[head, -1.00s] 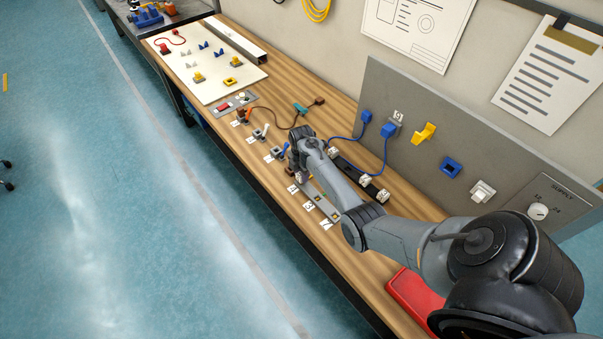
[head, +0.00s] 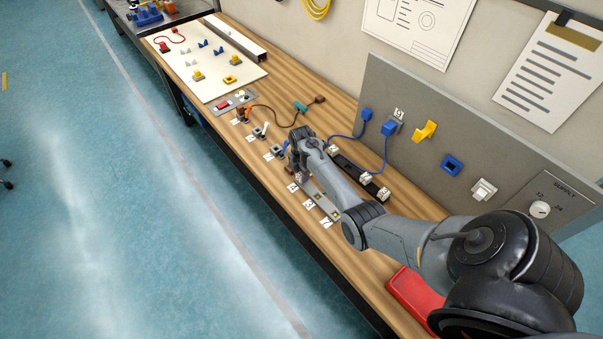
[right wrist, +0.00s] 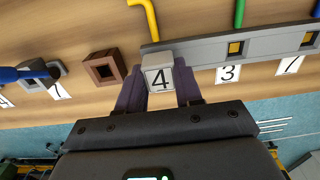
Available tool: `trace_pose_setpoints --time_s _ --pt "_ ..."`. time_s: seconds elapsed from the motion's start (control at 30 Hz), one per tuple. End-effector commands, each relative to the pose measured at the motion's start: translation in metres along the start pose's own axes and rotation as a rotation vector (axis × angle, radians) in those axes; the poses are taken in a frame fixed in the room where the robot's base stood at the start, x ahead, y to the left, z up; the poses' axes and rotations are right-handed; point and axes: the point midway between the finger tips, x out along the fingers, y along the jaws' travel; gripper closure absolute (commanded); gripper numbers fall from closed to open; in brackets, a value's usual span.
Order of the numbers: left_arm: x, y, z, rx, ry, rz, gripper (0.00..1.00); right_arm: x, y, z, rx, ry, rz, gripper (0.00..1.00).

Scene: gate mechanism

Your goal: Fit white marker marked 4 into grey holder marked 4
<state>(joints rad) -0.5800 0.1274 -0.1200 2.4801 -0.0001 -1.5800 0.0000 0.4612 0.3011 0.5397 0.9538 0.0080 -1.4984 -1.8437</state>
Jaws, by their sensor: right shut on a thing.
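The white marker marked 4 (right wrist: 158,74) is a small block between the two dark fingers of my right gripper (right wrist: 160,92), which is shut on it. Its face with the 4 points at the wrist camera. The grey holder strip (right wrist: 200,53) lies just behind it, and the marker overlaps the strip's left end. The marker hides the holder there, so I cannot tell whether it is seated. My left gripper is not in view.
Cards marked 3 (right wrist: 228,73) and 7 (right wrist: 290,65) lie before the strip's other slots. A brown square socket (right wrist: 104,67) and a blue-handled part (right wrist: 30,74) sit left of the marker. Yellow (right wrist: 148,18) and green (right wrist: 239,12) rods stand behind. A black rack (head: 350,166) holds white blocks.

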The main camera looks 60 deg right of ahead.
Motion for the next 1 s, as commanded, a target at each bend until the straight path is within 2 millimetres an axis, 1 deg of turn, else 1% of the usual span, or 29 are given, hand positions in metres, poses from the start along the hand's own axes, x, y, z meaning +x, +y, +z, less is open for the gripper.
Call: trace_pose_setpoints --time_s 0.2,0.4,1.0 --pt "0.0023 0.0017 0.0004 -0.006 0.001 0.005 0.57 0.0040 0.0000 0.0001 0.000 0.000 0.000 0.97" --pt "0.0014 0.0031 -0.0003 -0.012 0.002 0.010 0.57 0.0028 0.0001 0.0001 0.000 0.000 0.000 0.97" --pt "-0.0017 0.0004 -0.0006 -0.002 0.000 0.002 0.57 0.0068 -0.0003 0.0000 0.000 0.000 0.000 0.97"
